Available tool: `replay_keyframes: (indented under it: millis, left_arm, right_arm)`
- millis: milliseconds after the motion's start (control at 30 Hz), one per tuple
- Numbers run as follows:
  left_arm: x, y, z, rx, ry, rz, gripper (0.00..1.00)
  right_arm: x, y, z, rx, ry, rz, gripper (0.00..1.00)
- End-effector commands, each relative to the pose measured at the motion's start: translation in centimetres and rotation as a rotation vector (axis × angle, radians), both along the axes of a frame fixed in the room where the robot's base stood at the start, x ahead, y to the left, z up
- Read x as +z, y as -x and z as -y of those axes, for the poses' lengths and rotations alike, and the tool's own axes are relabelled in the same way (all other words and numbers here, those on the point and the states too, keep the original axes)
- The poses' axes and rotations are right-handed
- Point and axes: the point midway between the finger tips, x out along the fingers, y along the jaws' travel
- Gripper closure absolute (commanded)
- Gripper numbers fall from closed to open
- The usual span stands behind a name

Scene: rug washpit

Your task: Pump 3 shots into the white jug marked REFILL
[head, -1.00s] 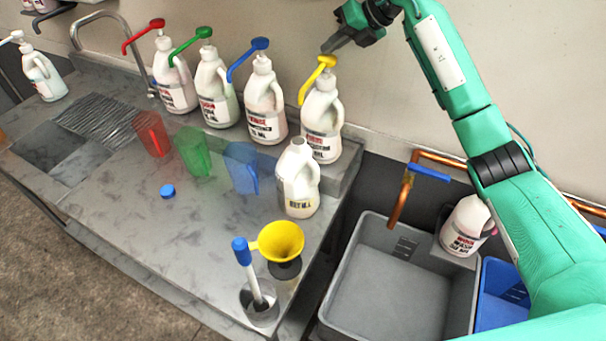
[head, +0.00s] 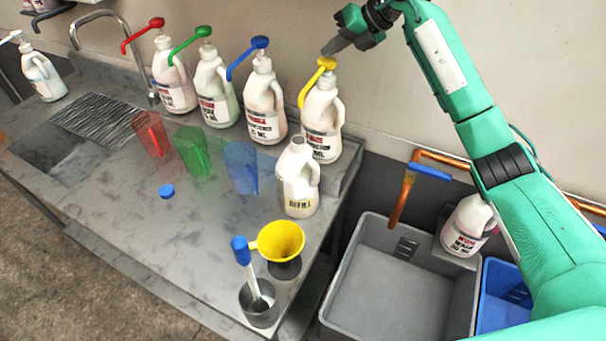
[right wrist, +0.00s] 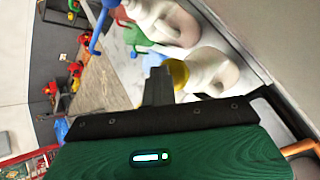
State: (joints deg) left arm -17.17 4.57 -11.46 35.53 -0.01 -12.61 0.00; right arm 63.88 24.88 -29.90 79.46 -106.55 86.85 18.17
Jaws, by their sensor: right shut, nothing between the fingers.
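The white jug marked REFILL (head: 298,185) stands upright and uncapped on the counter, in front of a white bottle (head: 321,125) with a yellow pump head (head: 323,66). The pump's spout points down toward the front left, above and left of the jug's mouth. My right gripper (head: 328,50) is shut and empty, its fingertips right at the top of the yellow pump head; I cannot tell if they touch. In the right wrist view the shut fingers (right wrist: 158,84) partly cover a yellow part beside a white bottle. My left gripper is not in view.
Bottles with blue (head: 265,105), green (head: 215,90) and red (head: 173,80) pumps stand left along the wall. Coloured clear cups, a yellow funnel (head: 277,241) and a metal cup (head: 260,304) occupy the counter. A grey basin (head: 400,295) lies right, below a copper tap (head: 402,195).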

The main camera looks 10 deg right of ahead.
Motion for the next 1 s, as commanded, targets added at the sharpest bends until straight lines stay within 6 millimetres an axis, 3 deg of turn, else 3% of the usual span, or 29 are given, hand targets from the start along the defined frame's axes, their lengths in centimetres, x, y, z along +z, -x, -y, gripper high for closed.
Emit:
replay_keyframes:
  millis: [333, 667, 1000]
  left_arm:
    - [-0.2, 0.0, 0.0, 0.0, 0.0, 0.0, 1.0]
    - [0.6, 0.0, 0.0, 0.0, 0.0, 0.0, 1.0]
    - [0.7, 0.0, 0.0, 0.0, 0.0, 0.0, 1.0]
  right_arm:
    - [-0.5, 0.0, 0.0, 0.001, 0.002, -0.005, 1.0]
    - [1.0, 0.0, 0.0, 0.0, 0.002, -0.003, 1.0]
    - [1.1, 0.0, 0.0, 0.0, 0.0, -0.002, 1.0]
